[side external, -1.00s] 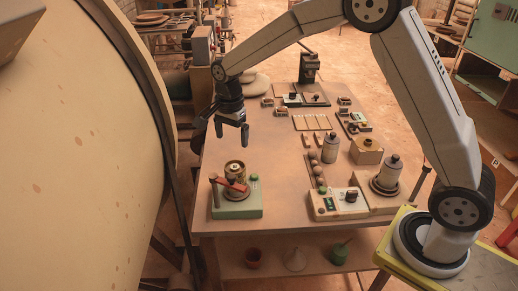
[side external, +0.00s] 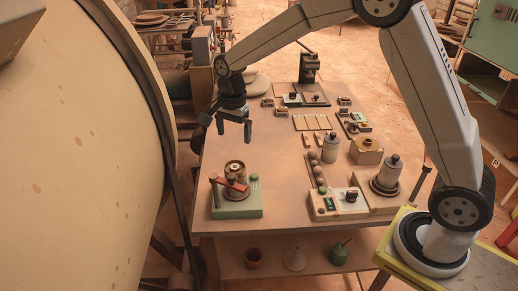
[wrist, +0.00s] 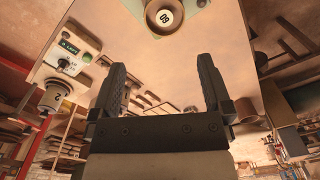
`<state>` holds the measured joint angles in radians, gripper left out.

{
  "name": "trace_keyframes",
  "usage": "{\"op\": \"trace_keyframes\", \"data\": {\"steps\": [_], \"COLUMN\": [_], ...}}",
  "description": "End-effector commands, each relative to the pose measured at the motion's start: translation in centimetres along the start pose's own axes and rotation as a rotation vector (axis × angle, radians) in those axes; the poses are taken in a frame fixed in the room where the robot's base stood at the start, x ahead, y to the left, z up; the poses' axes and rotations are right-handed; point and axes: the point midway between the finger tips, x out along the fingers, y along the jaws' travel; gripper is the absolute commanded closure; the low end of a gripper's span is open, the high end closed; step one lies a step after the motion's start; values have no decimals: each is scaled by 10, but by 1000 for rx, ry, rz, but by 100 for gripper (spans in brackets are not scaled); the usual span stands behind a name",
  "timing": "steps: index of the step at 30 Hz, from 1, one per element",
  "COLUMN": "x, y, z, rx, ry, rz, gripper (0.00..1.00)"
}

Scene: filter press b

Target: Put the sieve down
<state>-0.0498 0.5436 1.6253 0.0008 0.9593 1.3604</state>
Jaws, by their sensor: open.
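A brass-coloured round sieve (side external: 235,168) sits upright on the green-based stand (side external: 237,207) at the table's near left corner. A red bar crosses the stand's front. In the wrist view a round brass piece with a white disc marked 60 (wrist: 164,16), which looks like the sieve, shows at the top edge and is partly cut off. My gripper (side external: 234,131) is open and empty, above and a little behind the sieve, clear of it. In the wrist view its two fingers (wrist: 161,65) stand wide apart with nothing between them.
A control box (side external: 338,204), a grey canister (side external: 331,148) and another canister (side external: 390,170) stand on the right of the table (side external: 268,160). Small blocks and a tray (side external: 312,122) lie further back. A large tan drum (side external: 80,150) rises close on the left. The table's middle is mostly clear.

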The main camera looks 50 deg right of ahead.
Motion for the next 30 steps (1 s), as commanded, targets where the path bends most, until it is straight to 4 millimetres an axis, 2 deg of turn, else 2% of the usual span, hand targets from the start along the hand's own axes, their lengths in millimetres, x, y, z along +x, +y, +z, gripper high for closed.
{"op": "trace_keyframes", "data": {"steps": [8, 24, 30], "x": [3, 24, 31], "y": [42, 168, 199], "z": [4, 22, 28], "rx": [-289, -1065, -1249], "ry": [17, 134, 175], "rz": [-44, -132, -141], "gripper": [0, 0, 0]}}
